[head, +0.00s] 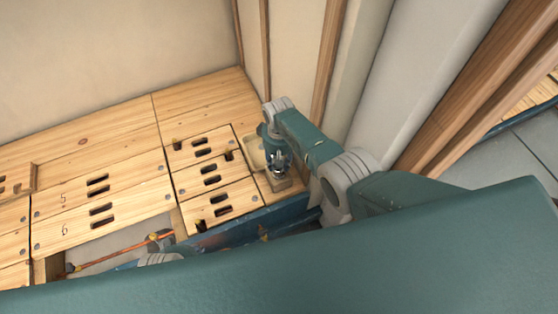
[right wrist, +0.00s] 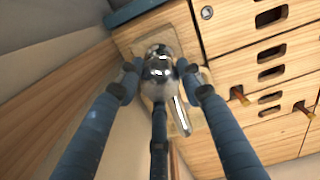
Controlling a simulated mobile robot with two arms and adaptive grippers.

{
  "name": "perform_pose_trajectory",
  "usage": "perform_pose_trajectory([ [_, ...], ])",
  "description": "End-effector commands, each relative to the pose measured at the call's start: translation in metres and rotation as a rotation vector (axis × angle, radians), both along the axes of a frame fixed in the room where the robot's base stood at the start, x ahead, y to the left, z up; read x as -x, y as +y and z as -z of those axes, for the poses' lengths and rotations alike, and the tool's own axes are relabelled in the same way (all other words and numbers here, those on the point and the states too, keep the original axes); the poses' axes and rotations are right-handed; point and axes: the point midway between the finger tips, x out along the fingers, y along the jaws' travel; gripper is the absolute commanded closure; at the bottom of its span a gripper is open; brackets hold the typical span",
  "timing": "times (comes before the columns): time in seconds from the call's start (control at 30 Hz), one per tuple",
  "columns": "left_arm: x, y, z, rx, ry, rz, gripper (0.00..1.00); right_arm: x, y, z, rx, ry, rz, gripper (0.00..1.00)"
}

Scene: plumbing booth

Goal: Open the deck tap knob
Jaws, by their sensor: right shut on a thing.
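The deck tap is chrome, with a rounded knob (right wrist: 161,66) on top and a short spout (right wrist: 181,118) that points to the lower right in the right wrist view. It stands on a small pale wooden block (head: 281,183) in the corner of the deck. My right gripper (right wrist: 159,76) is above the tap, its fingers shut around the knob. In the head view the right gripper (head: 278,157) points down over the tap and hides most of it. The knob's turn angle cannot be told.
A shallow beige basin (head: 252,152) lies beside the tap. Slotted wooden deck panels (head: 208,174) with small brown handles spread to the left. A copper pipe (head: 120,251) runs in an open gap. A wall and a pale column (head: 362,75) stand close behind my right arm.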

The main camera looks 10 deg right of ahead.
Motion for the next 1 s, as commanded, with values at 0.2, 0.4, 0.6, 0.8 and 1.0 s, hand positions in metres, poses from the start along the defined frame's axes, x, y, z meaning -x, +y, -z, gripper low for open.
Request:
perform_pose_trajectory([
  [0.2, 0.0017, 0.0001, 0.0026, -0.001, 0.004, 0.001, 0.59, -0.0099, -0.0013, -0.0051, 0.001, -0.024, -0.021, 0.89],
  [0.4, 0.0018, -0.0001, 0.0030, 0.000, 0.005, 0.001, 0.59, -0.0101, -0.0009, -0.0053, 0.001, -0.024, -0.022, 0.89],
  [0.6, 0.0015, -0.0003, 0.0028, 0.000, 0.004, 0.001, 0.59, -0.0100, -0.0002, -0.0053, 0.000, -0.025, -0.021, 0.47],
  [0.8, 0.0013, -0.0003, 0.0027, 0.000, 0.003, 0.000, 0.59, -0.0059, 0.0004, -0.0030, -0.002, -0.015, -0.021, 0.44],
  [1.0, -0.0015, -0.0002, 0.0006, 0.001, -0.004, -0.001, 0.59, -0.0045, 0.0009, -0.0045, -0.003, -0.012, -0.021, 0.44],
])
